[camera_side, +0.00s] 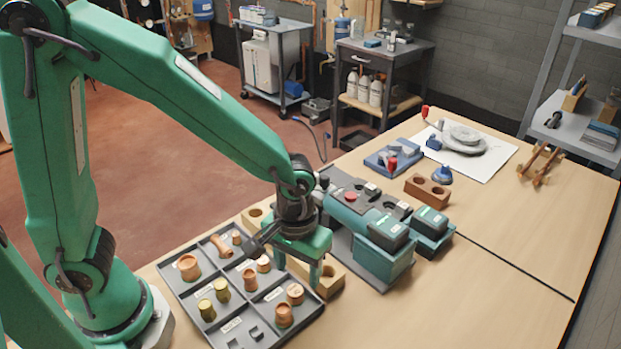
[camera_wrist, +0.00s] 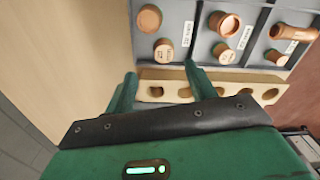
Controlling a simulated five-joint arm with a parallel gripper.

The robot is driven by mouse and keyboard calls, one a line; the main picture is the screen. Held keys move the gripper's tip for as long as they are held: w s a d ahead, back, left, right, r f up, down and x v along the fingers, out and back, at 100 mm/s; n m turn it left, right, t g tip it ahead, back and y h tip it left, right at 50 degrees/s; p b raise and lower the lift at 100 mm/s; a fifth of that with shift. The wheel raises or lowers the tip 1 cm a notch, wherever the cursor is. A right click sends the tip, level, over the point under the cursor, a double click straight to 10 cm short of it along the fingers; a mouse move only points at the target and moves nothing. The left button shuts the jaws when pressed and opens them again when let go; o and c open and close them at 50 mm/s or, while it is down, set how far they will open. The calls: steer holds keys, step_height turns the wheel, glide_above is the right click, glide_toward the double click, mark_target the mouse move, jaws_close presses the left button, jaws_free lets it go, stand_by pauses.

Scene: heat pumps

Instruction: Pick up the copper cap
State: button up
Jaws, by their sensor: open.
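Several copper fittings lie in the compartments of a dark grey tray (camera_side: 187,320); the labels are too small to read. Two short fittings with closed round tops look like caps: a larger one (camera_wrist: 149,18) and a smaller one (camera_wrist: 163,50). In the side view they appear to be the larger (camera_side: 284,315) and smaller (camera_side: 295,293) pieces at the tray's near right. I cannot tell which is the copper cap named. My green gripper (camera_side: 297,272) is open and empty, pointing down by the tray's right edge; its fingers (camera_wrist: 160,72) are apart from the fittings.
A wooden block with holes (camera_side: 330,284) lies along the tray's right edge, close to my fingers. Teal machines with dark tops (camera_side: 383,258) stand to the right. A reddish block (camera_side: 427,190) stands behind them. The table's front right is clear.

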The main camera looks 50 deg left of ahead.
mark_target(295, 290)
steer(key=shift+f, duration=0.8)
steer(key=shift+s+a+f, duration=0.1)
steer(key=shift+a+f, duration=0.05)
steer(key=shift+f, duration=0.6)
steer(key=shift+s+a+f, duration=0.1)
steer(key=shift+a+f, duration=0.05)
steer(key=shift+f, duration=1.7)
steer(key=c, duration=1)
